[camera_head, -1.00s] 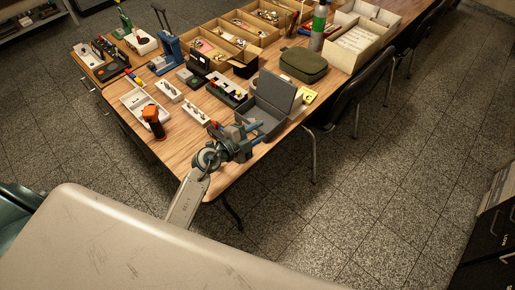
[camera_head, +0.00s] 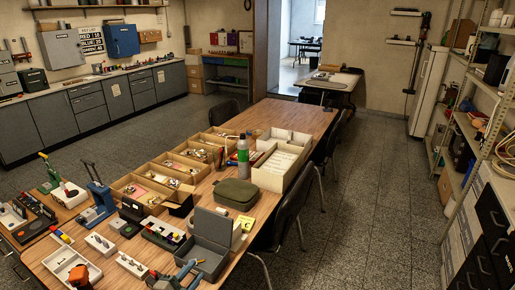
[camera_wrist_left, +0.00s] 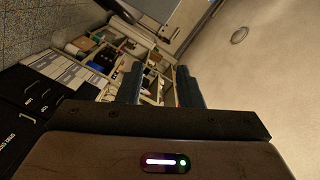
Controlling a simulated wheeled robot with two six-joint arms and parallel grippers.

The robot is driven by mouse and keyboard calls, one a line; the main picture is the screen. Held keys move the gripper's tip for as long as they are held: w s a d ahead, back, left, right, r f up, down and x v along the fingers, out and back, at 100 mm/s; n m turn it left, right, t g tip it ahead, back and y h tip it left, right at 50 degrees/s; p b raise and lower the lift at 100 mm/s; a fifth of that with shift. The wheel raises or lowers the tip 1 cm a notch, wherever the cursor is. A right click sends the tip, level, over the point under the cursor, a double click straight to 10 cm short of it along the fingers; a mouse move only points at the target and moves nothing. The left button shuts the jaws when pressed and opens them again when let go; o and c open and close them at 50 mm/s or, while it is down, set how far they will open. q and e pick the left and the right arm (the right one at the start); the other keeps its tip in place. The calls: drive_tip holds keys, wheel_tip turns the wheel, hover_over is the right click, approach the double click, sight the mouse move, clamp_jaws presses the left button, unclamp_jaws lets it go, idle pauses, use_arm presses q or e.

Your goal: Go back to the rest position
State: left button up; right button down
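My left gripper (camera_head: 178,276) shows at the bottom edge of the head view, just in front of the open grey box (camera_head: 208,257) on the wooden table. Its arm is mostly cut off below the picture. In the left wrist view its two dark blue fingers (camera_wrist_left: 161,85) stand apart with nothing held between them. Whether the gripper touches the box cannot be told. My right gripper is in neither view.
Shelving (camera_head: 470,125) lines the right wall. Open floor (camera_head: 375,165) lies between.

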use_arm(q)
drive_tip(key=s+a+r+n+t+y, duration=0.3)
drive_tip(key=s+a+r+n+y, duration=0.1)
drive_tip(key=a+r+n+y, duration=0.4)
drive_tip(key=s+a+f+n+g+y, duration=0.4)
drive_tip(key=s+a+n+g+y, duration=0.15)
drive_tip(key=s+a+n, duration=0.2)
drive_tip(key=s+d+f+g+h, duration=0.2)
drive_tip(key=s+d+f+g, duration=0.1)
drive_tip(key=s, duration=0.3)
drive_tip(key=s+d+f+g+h, duration=0.2)
drive_tip(key=s+d+g, duration=0.15)
drive_tip(key=s, duration=0.35)
drive_tip(key=s+d+f+g+h, duration=0.2)
drive_tip(key=s+d+f+g, duration=0.15)
drive_tip(key=s, duration=0.25)
drive_tip(key=a+f+g+b, duration=0.1)
drive_tip(key=a+f, duration=0.1)
drive_tip(key=f, duration=1.4)
drive_tip(key=a+f, duration=0.2)
drive_tip(key=f, duration=1.3)
drive_tip(key=s+a+f+g, duration=0.1)
drive_tip(key=s+f, duration=1.7)
drive_tip(key=f, duration=0.1)
drive_tip(key=shift+s+f+n+b, duration=0.25)
drive_tip(key=shift+s+n+b, duration=0.1)
drive_tip(key=shift+s+n, duration=0.1)
